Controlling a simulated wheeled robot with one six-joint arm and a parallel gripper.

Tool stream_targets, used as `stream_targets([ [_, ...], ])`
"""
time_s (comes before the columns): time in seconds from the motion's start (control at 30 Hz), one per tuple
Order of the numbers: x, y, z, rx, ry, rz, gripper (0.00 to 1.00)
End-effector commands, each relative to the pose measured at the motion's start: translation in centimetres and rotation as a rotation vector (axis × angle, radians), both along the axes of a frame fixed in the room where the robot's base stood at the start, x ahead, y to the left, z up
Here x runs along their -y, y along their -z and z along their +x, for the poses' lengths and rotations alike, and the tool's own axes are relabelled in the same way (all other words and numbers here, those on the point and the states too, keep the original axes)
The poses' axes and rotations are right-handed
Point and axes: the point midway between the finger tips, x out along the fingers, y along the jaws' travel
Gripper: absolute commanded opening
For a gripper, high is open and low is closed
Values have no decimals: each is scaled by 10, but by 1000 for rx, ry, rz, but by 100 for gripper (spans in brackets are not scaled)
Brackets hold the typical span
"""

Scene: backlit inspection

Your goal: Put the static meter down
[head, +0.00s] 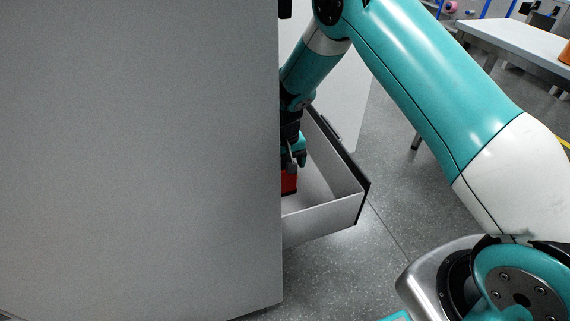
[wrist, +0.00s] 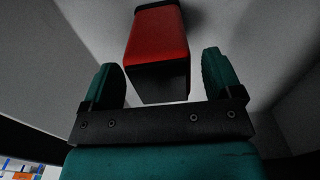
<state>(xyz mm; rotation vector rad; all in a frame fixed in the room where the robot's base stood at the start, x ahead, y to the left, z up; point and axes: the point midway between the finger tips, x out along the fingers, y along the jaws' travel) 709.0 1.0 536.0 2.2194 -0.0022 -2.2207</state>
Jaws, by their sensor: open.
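The static meter, a red block with black ends (wrist: 158,38), is inside the open drawer (head: 328,213). In the head view only a red part of it (head: 289,184) shows beside the cabinet edge. My gripper (head: 298,158) is reaching down into the drawer just above it. In the wrist view my gripper (wrist: 160,65) is open, with one teal finger on each side of the meter's near end and a gap on both sides. The meter's underside is hidden, so its contact with the drawer floor cannot be seen.
A large grey cabinet (head: 140,150) fills the left of the head view and hides part of the drawer. The drawer walls stand close around my gripper. Speckled floor (head: 390,190) is free to the right. A white table (head: 520,45) stands at the back right.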

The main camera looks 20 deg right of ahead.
Motion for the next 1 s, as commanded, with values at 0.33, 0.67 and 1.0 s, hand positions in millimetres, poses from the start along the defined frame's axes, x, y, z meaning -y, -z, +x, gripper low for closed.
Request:
stream_targets([
  [0.33, 0, -75, 1, 4, 0, 1, 85],
  [0.67, 0, -115, 0, 1, 0, 0, 85],
  [1.0, 0, -117, 0, 1, 0, 0, 85],
])
